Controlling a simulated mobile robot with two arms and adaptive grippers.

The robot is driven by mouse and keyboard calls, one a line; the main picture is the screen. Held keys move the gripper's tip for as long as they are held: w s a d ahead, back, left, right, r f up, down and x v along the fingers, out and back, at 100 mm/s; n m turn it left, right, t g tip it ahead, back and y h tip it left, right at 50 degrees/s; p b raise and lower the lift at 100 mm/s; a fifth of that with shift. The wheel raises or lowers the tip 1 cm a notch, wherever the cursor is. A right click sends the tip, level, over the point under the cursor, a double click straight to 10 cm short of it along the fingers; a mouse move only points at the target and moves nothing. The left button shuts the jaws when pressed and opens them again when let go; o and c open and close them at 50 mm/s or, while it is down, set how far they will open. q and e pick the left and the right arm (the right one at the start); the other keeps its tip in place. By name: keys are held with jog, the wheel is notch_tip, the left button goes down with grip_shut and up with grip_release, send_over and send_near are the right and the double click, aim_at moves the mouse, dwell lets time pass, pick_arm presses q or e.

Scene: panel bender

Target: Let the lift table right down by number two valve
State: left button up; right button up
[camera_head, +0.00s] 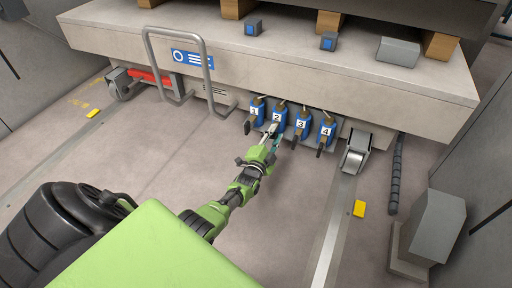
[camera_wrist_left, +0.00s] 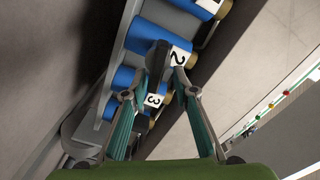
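The number two valve (camera_head: 277,121) is a blue block with a white "2" label, second from the left in the valve row under the lift table (camera_head: 240,62). Its black lever (camera_wrist_left: 158,58) shows in the left wrist view. My left gripper (camera_head: 270,138) is at this valve from the front. In the left wrist view its two fingers (camera_wrist_left: 161,70) lie one on each side of the lever, with the tips against it. My right gripper is in neither view. The table top stands above the floor with its front edge over the valves.
Valve one (camera_head: 256,111) is close on the left; valves three (camera_head: 299,125) and four (camera_head: 325,131) are on the right. A grey hoop rail (camera_head: 208,75) stands to the left.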

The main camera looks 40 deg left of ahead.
pick_arm(q)
jog(key=n, duration=0.3)
jog(key=shift+s+a+r, duration=0.1)
jog(key=shift+a+r, duration=0.1)
jog(key=shift+a+r+n+b, duration=0.1)
jog(key=shift+a+n+b, duration=0.15)
jog(key=shift+n+b, duration=0.7)
jog(key=n, duration=0.3)
jog(key=shift+s+a+b, duration=0.1)
jog(key=shift+a+b, duration=0.15)
jog(key=shift+b, duration=0.15)
jog(key=n+b, duration=0.1)
jog(key=n, duration=0.1)
jog(key=n+b, duration=0.2)
jog(key=shift+a+r, duration=0.15)
jog(key=shift+a, duration=0.25)
jog(key=p+v, duration=0.8)
jog(key=v, duration=0.6)
jog(key=shift+r, duration=0.25)
jog(key=shift+n, duration=0.25)
